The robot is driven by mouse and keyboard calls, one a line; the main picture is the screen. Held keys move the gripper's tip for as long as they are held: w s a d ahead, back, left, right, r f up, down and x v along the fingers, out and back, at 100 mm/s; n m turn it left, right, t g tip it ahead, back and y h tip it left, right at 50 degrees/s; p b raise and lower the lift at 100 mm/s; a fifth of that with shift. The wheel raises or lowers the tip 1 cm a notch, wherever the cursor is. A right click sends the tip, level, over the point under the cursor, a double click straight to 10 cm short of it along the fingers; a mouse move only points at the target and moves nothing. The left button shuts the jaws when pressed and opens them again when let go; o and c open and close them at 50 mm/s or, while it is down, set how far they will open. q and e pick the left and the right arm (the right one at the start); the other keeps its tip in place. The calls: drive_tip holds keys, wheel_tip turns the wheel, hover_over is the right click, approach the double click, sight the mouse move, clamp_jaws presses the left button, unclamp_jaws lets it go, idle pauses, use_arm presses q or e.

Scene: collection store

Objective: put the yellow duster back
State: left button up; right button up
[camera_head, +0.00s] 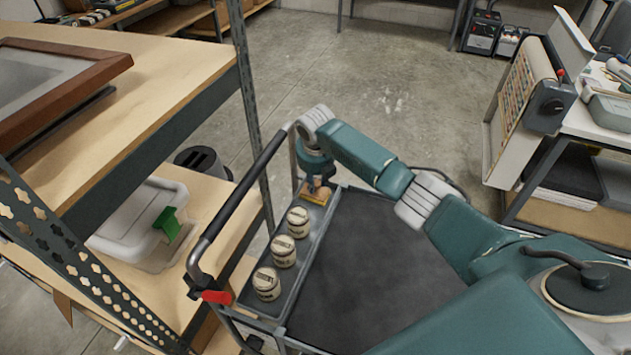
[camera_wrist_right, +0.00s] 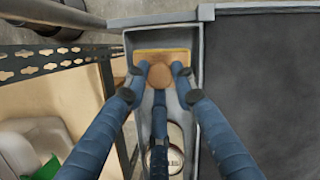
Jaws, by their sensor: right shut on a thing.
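The yellow duster (camera_head: 314,196) is at the far end of the narrow grey tray (camera_head: 309,252) on the cart. In the right wrist view, its yellow edge (camera_wrist_right: 163,53) and round brown knob (camera_wrist_right: 160,76) show between the tray walls. My right gripper (camera_head: 318,183) reaches down over it from above. Its blue fingers (camera_wrist_right: 161,82) are closed around the knob. The fingers and wrist hide part of the duster, and I cannot tell whether its underside touches the tray floor. My left gripper is not in view.
Several pale lidded pots, including one (camera_head: 283,251), stand in a row in the same tray. The cart's dark top (camera_head: 365,270) is bare. A shelf rack (camera_head: 165,75) with a framed picture (camera_head: 50,85) stands left, with a white bin (camera_head: 140,225) below. A table stands right.

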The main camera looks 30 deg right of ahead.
drive_tip(key=shift+f, duration=0.55)
drive_tip(key=o, duration=1.1)
drive_tip(key=b+v, duration=0.1)
drive_tip(key=v, duration=1.1)
drive_tip(key=shift+b, duration=0.4)
drive_tip(key=shift+s, duration=0.1)
